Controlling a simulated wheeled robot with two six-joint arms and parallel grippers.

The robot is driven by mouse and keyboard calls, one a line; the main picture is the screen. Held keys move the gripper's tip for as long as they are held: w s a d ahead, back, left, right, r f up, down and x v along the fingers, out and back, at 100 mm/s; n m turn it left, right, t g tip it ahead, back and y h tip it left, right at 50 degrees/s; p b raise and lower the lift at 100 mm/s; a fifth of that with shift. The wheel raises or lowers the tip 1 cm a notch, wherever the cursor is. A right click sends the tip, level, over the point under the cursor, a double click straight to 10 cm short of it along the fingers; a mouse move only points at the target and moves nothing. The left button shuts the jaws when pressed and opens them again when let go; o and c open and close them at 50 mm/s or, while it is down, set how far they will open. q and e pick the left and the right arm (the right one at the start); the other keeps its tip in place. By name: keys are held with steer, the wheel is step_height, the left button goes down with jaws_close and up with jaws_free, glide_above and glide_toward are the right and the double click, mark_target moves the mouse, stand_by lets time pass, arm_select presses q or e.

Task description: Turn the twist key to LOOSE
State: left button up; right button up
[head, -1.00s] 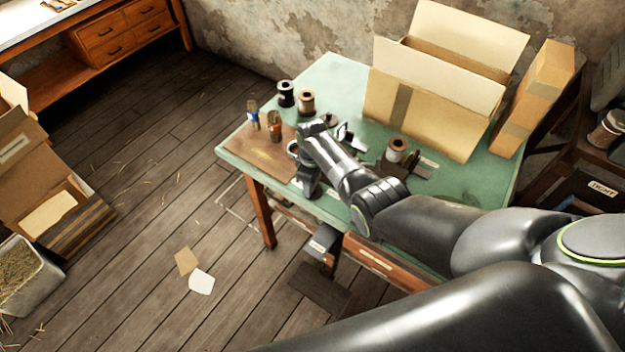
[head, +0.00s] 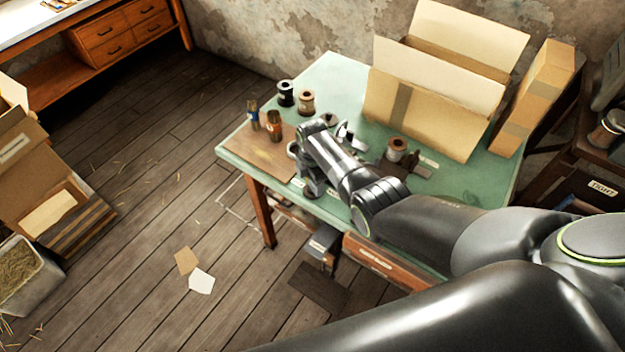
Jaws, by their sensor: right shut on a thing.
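My right arm reaches in from the right over the green table (head: 340,72). Its wrist bends down near the front left of the table, and the dark right gripper (head: 313,188) is low at the front edge. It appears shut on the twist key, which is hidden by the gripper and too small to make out. Small pale labels lie on either side of the gripper, a left label (head: 298,182) and a right label (head: 334,193); their words are unreadable. My left gripper is not in view.
Spools, including a dark one (head: 286,93), stand behind. An open cardboard box (head: 425,115) fills the back right. A TIGHT label (head: 603,188) shows far right.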

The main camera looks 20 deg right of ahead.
steer(key=n, duration=0.4)
steer(key=shift+w+n, duration=0.1)
steer(key=shift+n, duration=0.3)
stand_by(0.4)
steer(key=o, duration=1)
steer(key=shift+r, duration=0.15)
step_height(320, 180, up, 2)
steer(key=shift+b, duration=0.35)
step_height(320, 180, up, 15)
steer(key=shift+r+b, duration=0.1)
steer(key=shift+b, duration=0.8)
